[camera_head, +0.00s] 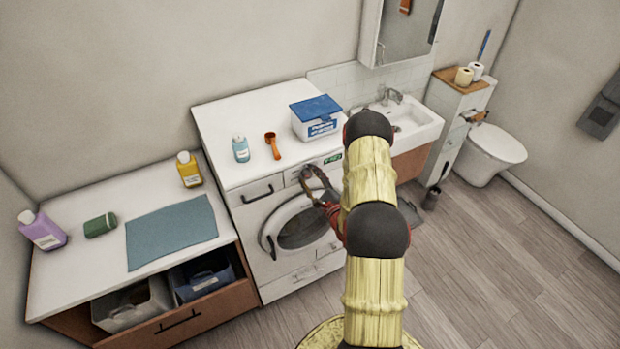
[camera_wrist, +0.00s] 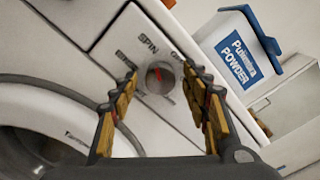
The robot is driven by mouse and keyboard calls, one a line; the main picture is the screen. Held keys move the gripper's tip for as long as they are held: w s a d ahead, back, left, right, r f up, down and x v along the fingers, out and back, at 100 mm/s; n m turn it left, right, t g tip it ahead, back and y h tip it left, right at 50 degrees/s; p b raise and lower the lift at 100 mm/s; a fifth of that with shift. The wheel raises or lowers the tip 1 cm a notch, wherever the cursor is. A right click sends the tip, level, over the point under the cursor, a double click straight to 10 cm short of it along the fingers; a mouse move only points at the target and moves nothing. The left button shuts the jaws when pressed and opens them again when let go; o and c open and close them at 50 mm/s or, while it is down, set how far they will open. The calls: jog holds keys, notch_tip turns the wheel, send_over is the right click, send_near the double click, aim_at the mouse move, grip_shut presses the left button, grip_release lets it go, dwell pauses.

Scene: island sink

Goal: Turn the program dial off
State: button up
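The program dial (camera_wrist: 160,76) is a round grey knob with a red pointer mark on the washing machine's white front panel. The word SPIN is printed beside it; other labels are partly hidden by the fingers. My gripper (camera_wrist: 166,92) is open in the wrist view, with one finger on either side of the dial. I cannot tell whether the fingertips touch it. In the head view my gripper (camera_head: 316,183) is at the upper front of the washing machine (camera_head: 272,262), and the dial is hard to make out there. The round door is below.
A blue-lidded powder box (camera_head: 317,119), an orange scoop (camera_head: 272,145) and a light blue bottle (camera_head: 240,149) stand on the machine's top. The sink (camera_head: 410,124) is to the right. A lower counter (camera_head: 85,275) with bottles is to the left.

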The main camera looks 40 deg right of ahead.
jog(key=shift+c, duration=1.1)
jog(key=c, duration=0.8)
jog(key=shift+c, duration=0.4)
jog(key=shift+f+n+b, duration=0.1)
jog(key=shift+n+b, duration=0.2)
jog(key=shift+b, duration=0.1)
